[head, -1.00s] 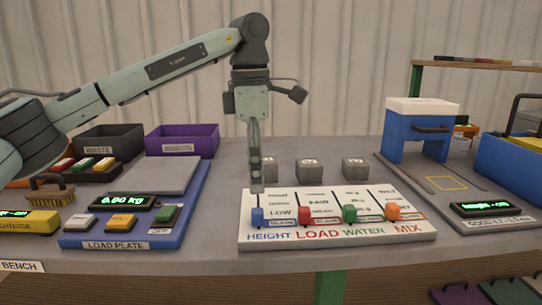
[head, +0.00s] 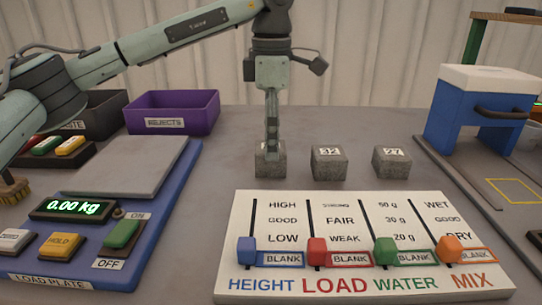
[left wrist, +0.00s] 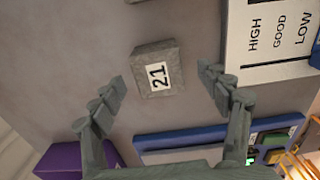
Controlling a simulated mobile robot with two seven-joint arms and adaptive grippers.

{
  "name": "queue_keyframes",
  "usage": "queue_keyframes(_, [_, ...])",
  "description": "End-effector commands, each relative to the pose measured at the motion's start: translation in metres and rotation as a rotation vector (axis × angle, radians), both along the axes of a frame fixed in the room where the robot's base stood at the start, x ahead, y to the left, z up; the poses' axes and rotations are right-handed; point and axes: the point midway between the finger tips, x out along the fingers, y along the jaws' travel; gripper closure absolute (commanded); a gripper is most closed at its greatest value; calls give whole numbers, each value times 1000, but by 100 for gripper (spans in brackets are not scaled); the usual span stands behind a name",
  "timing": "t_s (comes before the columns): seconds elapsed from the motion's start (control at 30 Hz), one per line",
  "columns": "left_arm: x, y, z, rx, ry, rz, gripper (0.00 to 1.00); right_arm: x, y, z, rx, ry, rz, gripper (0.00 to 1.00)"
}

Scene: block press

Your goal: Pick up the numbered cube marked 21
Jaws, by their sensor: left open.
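The cube marked 21 (left wrist: 157,77) is a grey, rough block with a white label. In the left wrist view it lies between and beyond the two spread fingers of my left gripper (left wrist: 162,80), with clear gaps on both sides. In the head view the same cube (head: 279,168) is the leftmost of three in a row. My left gripper (head: 272,150) points down and hides part of it and its label there. The gripper is open and empty; I cannot tell its exact height over the cube. My right gripper is not in view.
Two more grey cubes, one seemingly marked 32 (head: 329,170) and one marked 27 (head: 391,168), stand to the right. A white slider panel (head: 240,215) lies in front. The blue load plate (head: 170,215) and purple rejects bin (head: 172,104) are left; a blue-white press (head: 480,115) is right.

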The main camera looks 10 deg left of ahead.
Motion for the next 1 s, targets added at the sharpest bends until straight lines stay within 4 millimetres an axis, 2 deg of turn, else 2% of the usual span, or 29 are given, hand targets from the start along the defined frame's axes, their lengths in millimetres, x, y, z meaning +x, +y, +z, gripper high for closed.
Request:
queue_keyframes(0.2, [0, 3, -32, 1, 2, -1, 24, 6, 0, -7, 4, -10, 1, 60])
queue_keyframes(0.47, [0, 2, -36, -1, 0, 0, 25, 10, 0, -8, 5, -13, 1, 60])
queue_keyframes(1.0, [0, 2, -35, -1, 0, 0, 92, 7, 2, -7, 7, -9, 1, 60])
